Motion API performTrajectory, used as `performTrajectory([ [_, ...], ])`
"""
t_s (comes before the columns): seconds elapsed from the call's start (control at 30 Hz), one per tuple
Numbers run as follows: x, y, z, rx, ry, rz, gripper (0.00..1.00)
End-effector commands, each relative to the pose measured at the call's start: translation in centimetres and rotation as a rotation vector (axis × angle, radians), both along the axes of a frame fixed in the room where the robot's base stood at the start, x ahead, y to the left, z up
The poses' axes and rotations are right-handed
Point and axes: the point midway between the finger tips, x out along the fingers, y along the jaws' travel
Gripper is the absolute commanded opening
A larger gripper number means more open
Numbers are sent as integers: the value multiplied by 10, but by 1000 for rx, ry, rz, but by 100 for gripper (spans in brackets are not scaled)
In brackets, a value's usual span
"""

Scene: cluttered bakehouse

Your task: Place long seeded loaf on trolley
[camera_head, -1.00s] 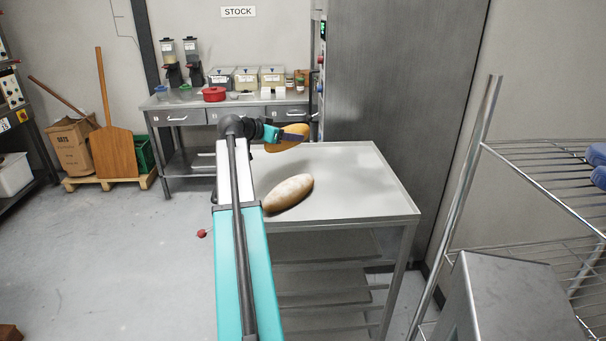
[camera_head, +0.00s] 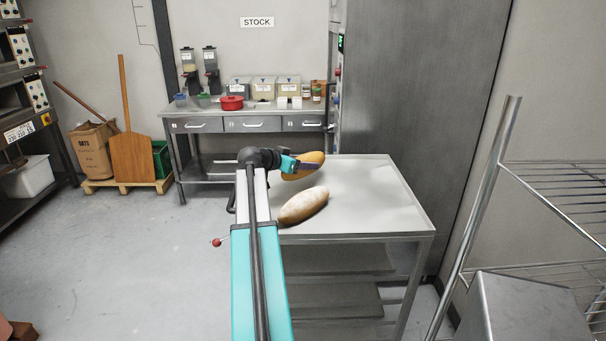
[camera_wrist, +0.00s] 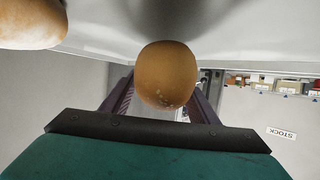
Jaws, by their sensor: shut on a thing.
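My gripper (camera_head: 306,166) is shut on a long golden-brown loaf (camera_head: 314,157) near the back left of the trolley's top. In the wrist view the held loaf (camera_wrist: 167,72) shows end-on between the two fingers, with a few pale specks on its near end. The steel trolley (camera_head: 385,205) has a flat grey top and shelves below. In the inverted wrist view its top (camera_wrist: 110,20) lies close to the loaf, with a shadow on it. I cannot tell whether the loaf touches it.
A second, floury loaf (camera_head: 304,205) lies at the trolley's front left, near the held one; it also shows in the wrist view (camera_wrist: 30,22). The trolley's right half is bare. A wire rack (camera_head: 550,200) stands to the right, a stock bench (camera_head: 250,110) behind.

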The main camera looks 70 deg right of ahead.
Motion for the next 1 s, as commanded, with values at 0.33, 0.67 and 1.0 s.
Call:
performTrajectory([
  [0.33,0,0,-26,1,2,0,42],
  [0.67,0,0,-36,-1,0,1,42],
  [1.0,0,0,-38,0,0,0,71],
])
